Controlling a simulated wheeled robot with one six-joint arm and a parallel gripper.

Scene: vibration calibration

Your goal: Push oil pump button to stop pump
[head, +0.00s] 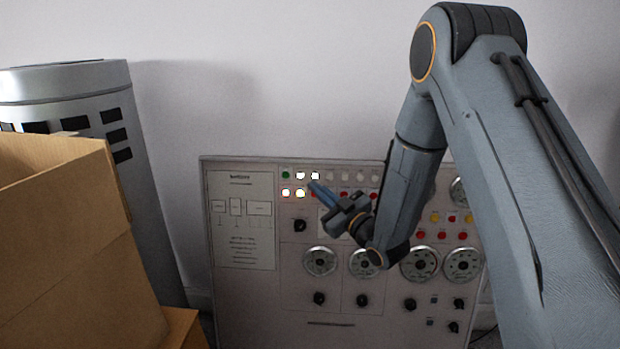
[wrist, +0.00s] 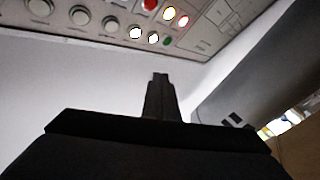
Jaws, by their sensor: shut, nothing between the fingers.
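A grey control panel (head: 235,290) stands against the wall in the head view, with rows of buttons, gauges and knobs. Its top left holds a green button (head: 286,175) and several brightly lit buttons (head: 300,175) in two rows. I cannot read which one is the oil pump button. My gripper (head: 316,187) is shut and empty, its tip in front of the panel just right of the lit buttons. In the wrist view the shut fingers (wrist: 160,85) point up toward the panel's edge, with lit buttons (wrist: 169,13) and a red button (wrist: 150,4) beyond them. Touch cannot be told.
A cardboard box (head: 70,250) stands at the left front, before a grey cylinder (head: 100,75) with dark slots. My arm covers much of the panel's right side. The white wall (head: 280,80) above the panel is bare.

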